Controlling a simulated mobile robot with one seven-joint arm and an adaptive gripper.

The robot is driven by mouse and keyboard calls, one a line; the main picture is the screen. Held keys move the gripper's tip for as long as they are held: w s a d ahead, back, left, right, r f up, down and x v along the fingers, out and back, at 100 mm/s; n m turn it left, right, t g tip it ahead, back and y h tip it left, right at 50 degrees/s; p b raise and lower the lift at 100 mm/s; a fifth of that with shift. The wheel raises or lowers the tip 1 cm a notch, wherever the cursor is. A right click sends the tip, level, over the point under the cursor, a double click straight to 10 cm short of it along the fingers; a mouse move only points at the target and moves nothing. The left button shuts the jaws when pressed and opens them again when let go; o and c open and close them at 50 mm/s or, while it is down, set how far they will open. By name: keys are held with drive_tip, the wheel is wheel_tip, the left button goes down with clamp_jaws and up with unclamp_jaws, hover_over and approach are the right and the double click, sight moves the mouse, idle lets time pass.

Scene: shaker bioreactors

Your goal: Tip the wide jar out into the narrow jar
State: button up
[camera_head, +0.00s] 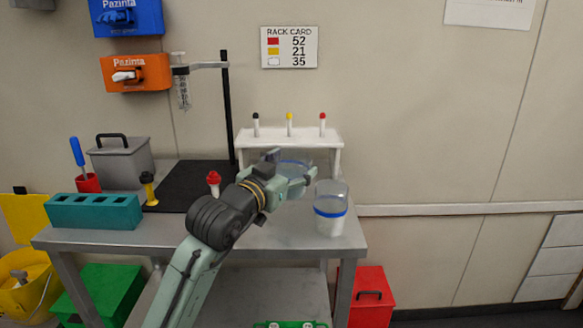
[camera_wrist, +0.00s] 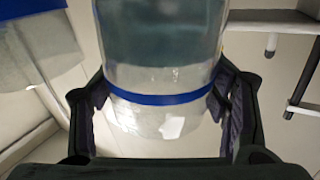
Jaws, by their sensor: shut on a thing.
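My gripper (camera_head: 290,172) is shut on a clear jar with a blue band, which I take to be the wide jar (camera_head: 293,164). In the wrist view this jar (camera_wrist: 160,45) fills the space between the two fingers, with the blue band level with them. Its contents and exact tilt are hard to tell. The other clear jar, the narrow jar (camera_head: 331,196), stands upright at the table's right side, just right of my gripper. It has a blue band and looks whitish below it. It also shows at the left of the wrist view (camera_wrist: 45,45).
A white rack (camera_head: 291,137) with several capped tubes stands behind my gripper. A black stand (camera_head: 228,105) holds a syringe-like tube at left. A teal block (camera_head: 95,212), grey box (camera_head: 121,163) and red cup (camera_head: 88,183) occupy the table's left.

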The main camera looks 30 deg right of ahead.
drive_tip(key=shift+f, duration=0.5)
drive_tip(key=m, duration=0.1)
drive_tip(key=r+m+b, duration=0.1)
drive_tip(key=shift+w+a+r+m, duration=0.1)
drive_tip(key=shift+w+r+m, duration=0.1)
drive_tip(key=shift+m, duration=0.2)
drive_tip(key=shift+s+r+m, duration=0.35)
drive_tip(key=shift+r+m, duration=0.2)
drive_tip(key=shift+m, duration=0.55)
drive_tip(key=shift+s+d+r+m, duration=0.45)
drive_tip(key=shift+s+r+m, duration=0.35)
drive_tip(key=shift+m, duration=0.3)
drive_tip(key=shift+s+d+r+m, duration=0.4)
drive_tip(key=shift+s+r+m, duration=0.25)
drive_tip(key=shift+r+m, duration=0.35)
drive_tip(key=shift+f+m, duration=0.15)
drive_tip(key=shift+m, duration=0.15)
drive_tip(key=shift+s+d+m, duration=0.1)
drive_tip(key=shift+s+m, duration=0.1)
drive_tip(key=shift+m, duration=0.6)
